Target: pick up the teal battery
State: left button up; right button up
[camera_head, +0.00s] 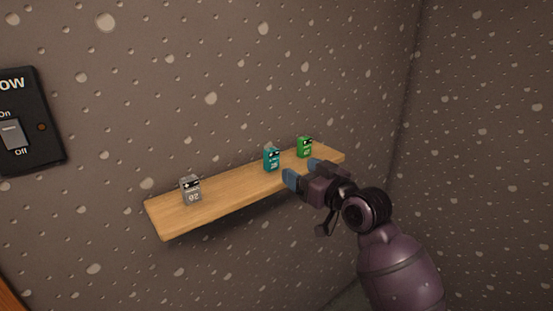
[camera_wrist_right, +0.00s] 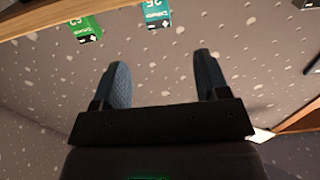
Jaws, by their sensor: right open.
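The teal battery (camera_head: 271,159) stands upright on a wooden shelf (camera_head: 222,192), between a grey battery and a green one. It also shows at the top of the right wrist view (camera_wrist_right: 154,16), beyond and a little above my fingertips. My right gripper (camera_head: 302,172) is open with nothing between its blue-grey fingers. It is at the shelf's front edge, to the right of the teal battery and apart from it. In the right wrist view my two fingers (camera_wrist_right: 162,75) are spread wide with only wall between them. My left gripper is in neither view.
The green battery (camera_head: 305,147) stands on the shelf's right part, close to my right gripper. The grey battery (camera_head: 190,189) stands near the left end. A dark switch panel (camera_head: 38,130) is on the wall at far left. The shelf between grey and teal is clear.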

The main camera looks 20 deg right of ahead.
aim_at(274, 153)
jog(key=x, duration=0.5)
jog(key=shift+a, duration=0.1)
jog(key=shift+d+x, duration=0.2)
jog(key=shift+x, duration=2.7)
jog(key=shift+w, duration=0.1)
jog(key=shift+c, duration=0.5)
jog(key=c, duration=0.9)
